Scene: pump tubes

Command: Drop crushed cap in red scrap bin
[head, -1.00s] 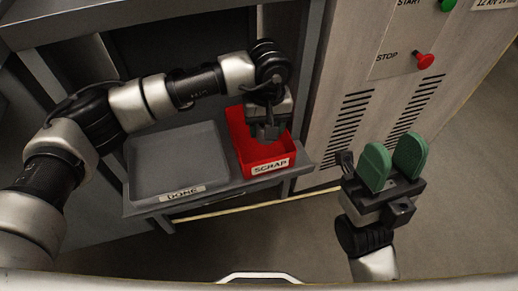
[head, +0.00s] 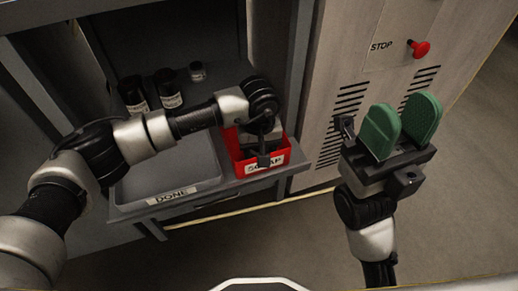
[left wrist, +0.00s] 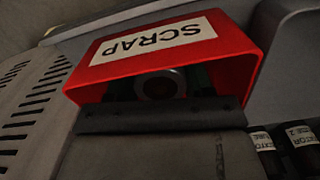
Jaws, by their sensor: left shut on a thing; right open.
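The red scrap bin (head: 277,163) with a white SCRAP label stands on a grey shelf, right of the grey tray. My left gripper (head: 262,150) is over the bin's opening, and its fingertips are hard to make out in the head view. In the left wrist view the red bin (left wrist: 238,48) fills the upper middle. There a round grey ring with a dark centre, seemingly the crushed cap (left wrist: 157,84), sits between green finger pads. How deep it is cannot be told. My right gripper (head: 402,125) is open and empty, with green pads, in front of the vented cabinet.
A grey DONE tray (head: 205,170) lies left of the bin. Several dark labelled bottles (head: 170,90) stand behind it. The cabinet (head: 330,60) with a red STOP button (head: 420,48) rises right of the bin. The floor in front is open.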

